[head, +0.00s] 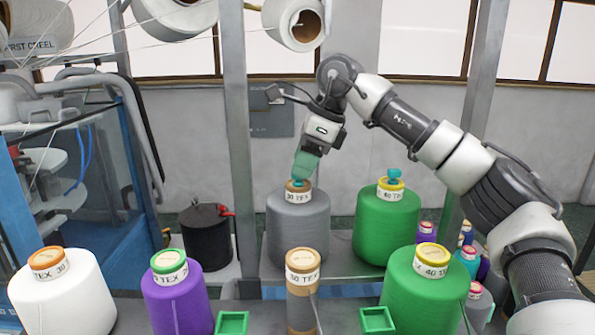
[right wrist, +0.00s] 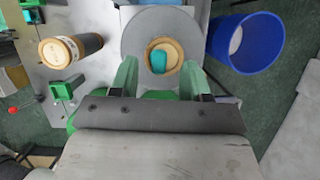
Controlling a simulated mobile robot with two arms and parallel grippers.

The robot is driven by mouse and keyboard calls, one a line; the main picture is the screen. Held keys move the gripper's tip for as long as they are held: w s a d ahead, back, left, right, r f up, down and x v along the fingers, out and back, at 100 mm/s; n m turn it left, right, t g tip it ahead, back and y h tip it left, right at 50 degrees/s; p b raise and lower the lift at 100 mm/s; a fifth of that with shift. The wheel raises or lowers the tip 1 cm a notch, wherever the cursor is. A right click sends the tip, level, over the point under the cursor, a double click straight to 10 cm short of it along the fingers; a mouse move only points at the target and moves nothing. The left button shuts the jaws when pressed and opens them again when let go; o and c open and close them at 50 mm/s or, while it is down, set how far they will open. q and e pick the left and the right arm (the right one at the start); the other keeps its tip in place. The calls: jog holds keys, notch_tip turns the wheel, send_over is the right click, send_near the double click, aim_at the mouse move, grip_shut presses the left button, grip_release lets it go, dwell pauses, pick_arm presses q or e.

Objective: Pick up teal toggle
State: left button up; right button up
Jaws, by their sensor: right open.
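A small teal toggle (right wrist: 159,62) sits on the tan cap of the grey cone (right wrist: 141,49) in the right wrist view. In the head view the grey cone (head: 298,228) stands at the middle back, and a bit of teal shows on its cap under my gripper. A second teal piece (head: 393,176) sits on the yellow-capped green cone (head: 385,228) to its right. My right gripper (head: 301,174) points down just above the grey cone. Its green fingers (right wrist: 159,65) are open, one on each side of the toggle; I cannot tell whether they touch it. My left gripper is not in view.
A metal post (head: 240,150) rises left of the grey cone. A blue bin (right wrist: 247,42) shows in the wrist view.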

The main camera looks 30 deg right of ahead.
jog(key=shift+x, duration=0.95)
jog(key=shift+s+f, duration=0.1)
jog(key=shift+f, duration=0.1)
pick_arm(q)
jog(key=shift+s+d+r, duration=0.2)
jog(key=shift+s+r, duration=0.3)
pick_arm(e)
jog(key=c, duration=0.8)
jog(key=shift+o, duration=0.2)
jog(key=shift+r, duration=0.15)
notch_tip(320, 180, up, 10)
jog(key=shift+a+f+b, duration=0.1)
jog(key=shift+f+b, duration=0.05)
jog(key=shift+b, duration=0.75)
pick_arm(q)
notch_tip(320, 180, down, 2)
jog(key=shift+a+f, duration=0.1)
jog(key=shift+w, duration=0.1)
